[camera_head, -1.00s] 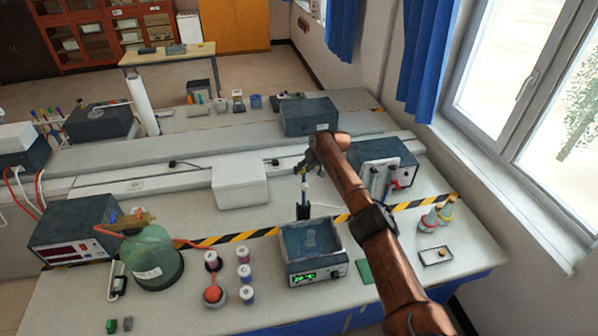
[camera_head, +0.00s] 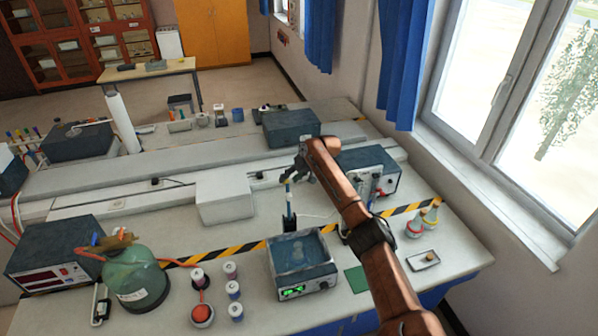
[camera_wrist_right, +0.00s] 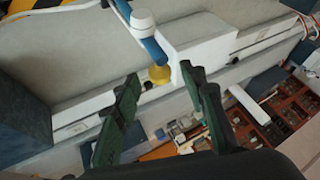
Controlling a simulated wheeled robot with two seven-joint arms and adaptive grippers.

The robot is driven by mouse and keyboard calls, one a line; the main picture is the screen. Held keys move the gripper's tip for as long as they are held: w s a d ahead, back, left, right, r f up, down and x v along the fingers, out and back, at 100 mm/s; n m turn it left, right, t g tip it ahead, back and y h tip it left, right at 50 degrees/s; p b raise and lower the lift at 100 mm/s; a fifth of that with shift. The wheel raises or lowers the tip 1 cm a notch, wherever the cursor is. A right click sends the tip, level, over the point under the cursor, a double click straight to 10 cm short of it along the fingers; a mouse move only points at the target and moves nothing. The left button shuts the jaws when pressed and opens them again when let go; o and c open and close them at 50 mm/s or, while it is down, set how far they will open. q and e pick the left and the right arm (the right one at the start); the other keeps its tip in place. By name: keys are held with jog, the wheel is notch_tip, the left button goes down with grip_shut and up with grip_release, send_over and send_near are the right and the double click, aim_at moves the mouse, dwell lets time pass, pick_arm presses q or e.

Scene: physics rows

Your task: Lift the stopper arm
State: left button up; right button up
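A slim blue upright piece with a pale part, which looks like the stopper arm (camera_head: 289,201), rises from a small dark block behind the blue tray device. In the right wrist view a blue rod (camera_wrist_right: 152,48) with a white knob and a yellow end shows just beyond the fingers; it seems to be the same piece. My right gripper (camera_head: 298,176) is at the upper end of this piece, partly hidden by my wrist. In the wrist view the right gripper (camera_wrist_right: 165,100) has its fingers apart with nothing held between them. My left gripper is not in view.
The blue tray device (camera_head: 302,266) with a green display stands in front. A white box (camera_head: 225,197) is to the left, a dark blue box (camera_head: 370,170) to the right. A green flask (camera_head: 135,275), small jars and two small flasks (camera_head: 423,218) stand on the bench.

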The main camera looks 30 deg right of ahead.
jog(key=v, duration=0.8)
